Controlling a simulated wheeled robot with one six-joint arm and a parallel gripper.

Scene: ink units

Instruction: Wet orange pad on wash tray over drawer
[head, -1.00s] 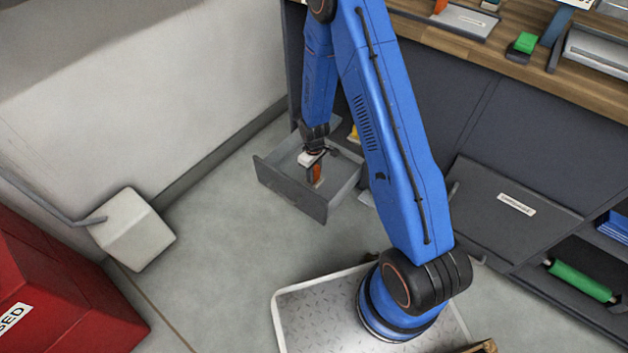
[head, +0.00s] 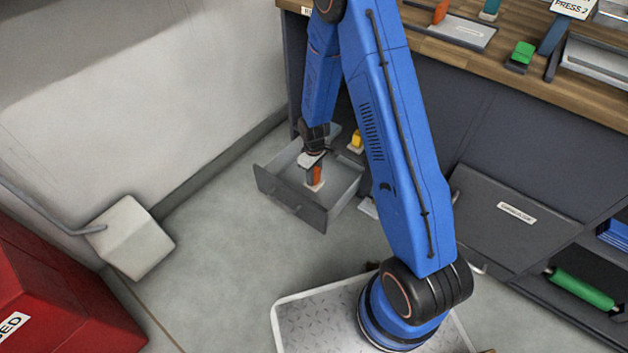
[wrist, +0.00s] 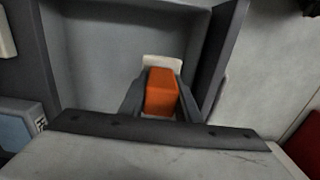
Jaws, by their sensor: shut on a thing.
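My gripper (wrist: 160,105) is shut on an orange block-shaped pad (wrist: 161,90), with a finger on each side of it. A pale plate shows behind the pad in the wrist view. In the head view the orange pad (head: 317,174) hangs below my wrist, with a pale end under it, within the outline of an open grey drawer (head: 290,205). I cannot tell whether it touches the drawer floor. A flat grey tray (head: 470,36) lies on the bench top, partly beside another orange item (head: 440,11); I cannot tell if it is the wash tray.
A yellow item (head: 357,140) stands just behind the drawer. A green block (head: 523,52) and a press sign (head: 574,7) are on the wooden bench. A white box (head: 131,238) and a red cabinet (head: 60,295) stand at left. The floor before the drawer is clear.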

